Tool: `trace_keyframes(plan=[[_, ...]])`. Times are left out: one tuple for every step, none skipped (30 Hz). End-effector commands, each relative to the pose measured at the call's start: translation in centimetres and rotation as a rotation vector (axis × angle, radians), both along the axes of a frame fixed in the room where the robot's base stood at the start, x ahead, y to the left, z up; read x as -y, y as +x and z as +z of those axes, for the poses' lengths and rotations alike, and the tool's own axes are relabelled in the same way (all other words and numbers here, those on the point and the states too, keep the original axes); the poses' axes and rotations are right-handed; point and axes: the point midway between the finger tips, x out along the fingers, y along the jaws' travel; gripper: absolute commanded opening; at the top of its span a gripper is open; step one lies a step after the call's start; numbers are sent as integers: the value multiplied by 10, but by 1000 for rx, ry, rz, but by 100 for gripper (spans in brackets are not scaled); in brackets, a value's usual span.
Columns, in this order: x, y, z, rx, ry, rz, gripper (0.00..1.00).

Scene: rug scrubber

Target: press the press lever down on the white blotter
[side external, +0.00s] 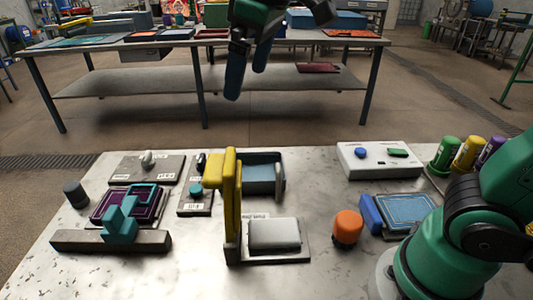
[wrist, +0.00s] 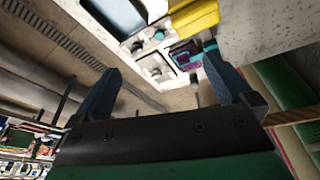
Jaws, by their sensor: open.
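The white blotter (side external: 274,234) is a pale, rounded block on a dark base plate at the front middle of the bench in the side view. The yellow press lever (side external: 232,195) stands upright at its left edge, raised off the blotter. Yellow also shows at the top of the wrist view, likely this lever (wrist: 195,16). My gripper (side external: 248,82) has dark blue fingers and hangs high above and behind the lever, empty and touching nothing. In the wrist view its fingers (wrist: 162,80) are spread apart.
A teal lever press with a purple pad (side external: 145,205) stands left. A blue-grey tray (side external: 262,172) lies behind the lever. An orange knob (side external: 347,228) and a blue pad (side external: 408,209) are right. A white button box (side external: 378,160) sits behind. Space above the bench is clear.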

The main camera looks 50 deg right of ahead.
Motion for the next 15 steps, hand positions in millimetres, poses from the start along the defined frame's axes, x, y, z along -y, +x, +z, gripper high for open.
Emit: trace_keyframes(plan=[[-11,5,0,-40,-16,58,100],[-16,7,-1,-65,-27,90,100],[-24,9,-1,-95,-39,132,100],[-28,10,-2,-117,-48,159,100],[-33,11,-3,-137,-57,188,100],[-39,13,-4,-163,-67,221,100],[-44,13,-5,-181,-75,247,100],[-48,14,-6,-199,-82,270,100],[-53,15,-7,-220,-92,301,100],[-57,16,-8,-238,-99,323,100],[-61,16,-9,-253,-105,344,100],[-66,17,-11,-273,-114,373,100],[-68,17,-14,-282,-117,381,100],[-66,16,-20,-279,-116,376,100],[-66,16,-26,-278,-115,374,100]])
